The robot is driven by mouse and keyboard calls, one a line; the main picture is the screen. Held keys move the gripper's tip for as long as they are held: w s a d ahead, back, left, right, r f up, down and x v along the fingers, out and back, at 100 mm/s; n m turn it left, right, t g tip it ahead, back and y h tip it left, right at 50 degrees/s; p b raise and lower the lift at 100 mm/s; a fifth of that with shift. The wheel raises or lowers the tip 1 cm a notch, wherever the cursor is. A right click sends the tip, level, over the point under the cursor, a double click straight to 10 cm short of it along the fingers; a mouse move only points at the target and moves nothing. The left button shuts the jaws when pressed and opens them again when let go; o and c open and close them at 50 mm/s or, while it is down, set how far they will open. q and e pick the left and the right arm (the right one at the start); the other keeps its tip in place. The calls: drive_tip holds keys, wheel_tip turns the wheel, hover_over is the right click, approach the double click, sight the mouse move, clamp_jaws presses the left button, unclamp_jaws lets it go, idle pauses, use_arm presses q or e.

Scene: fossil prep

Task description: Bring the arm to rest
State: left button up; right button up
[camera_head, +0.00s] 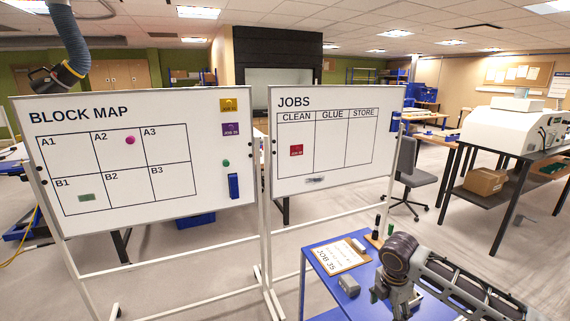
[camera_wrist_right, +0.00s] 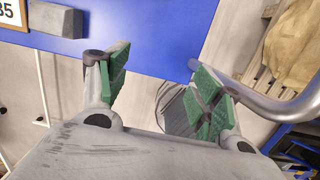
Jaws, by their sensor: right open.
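My right arm (camera_head: 450,285) comes in from the lower right in the head view, bent at a dark round joint above the blue table (camera_head: 325,285). My right gripper (camera_wrist_right: 160,90) shows in the wrist view with its green-padded fingers spread apart. Nothing is between them. Beyond the fingers are the blue table top (camera_wrist_right: 150,30), its edge and the floor. My left arm and gripper are in neither view.
A clipboard (camera_head: 341,257) marked JOB 35, a grey block (camera_head: 349,286) and dark markers (camera_head: 377,227) are on the blue table. The BLOCK MAP board (camera_head: 220,180) and JOBS board (camera_head: 385,150) stand behind. A grey chair (camera_head: 405,160) stands at right.

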drive_tip(key=s+a+f+m+t+y, duration=0.1)
drive_tip(key=s+a+f+m+y, duration=0.15)
drive_tip(key=s+a+m, duration=0.45)
drive_tip(key=s+a+f+m+t+y, duration=0.1)
drive_tip(key=s+a+f+m, duration=0.3)
drive_tip(key=a, duration=0.4)
drive_tip(key=s+d+f+m+h, duration=0.2)
drive_tip(key=s+d+m, duration=0.6)
drive_tip(key=s+m, duration=0.15)
drive_tip(key=s+f, duration=0.3)
drive_tip(key=f, duration=2.9)
drive_tip(key=s+d+f+g, duration=0.1)
drive_tip(key=s+d+f, duration=0.1)
drive_tip(key=s+f, duration=0.8)
drive_tip(key=s+d+f+g, duration=0.1)
drive_tip(key=s+d+f, duration=0.1)
drive_tip(key=s+f, duration=0.9)
drive_tip(key=shift+s+d+n, duration=0.15)
drive_tip(key=shift+s+n, duration=0.3)
drive_tip(key=shift+s, duration=0.4)
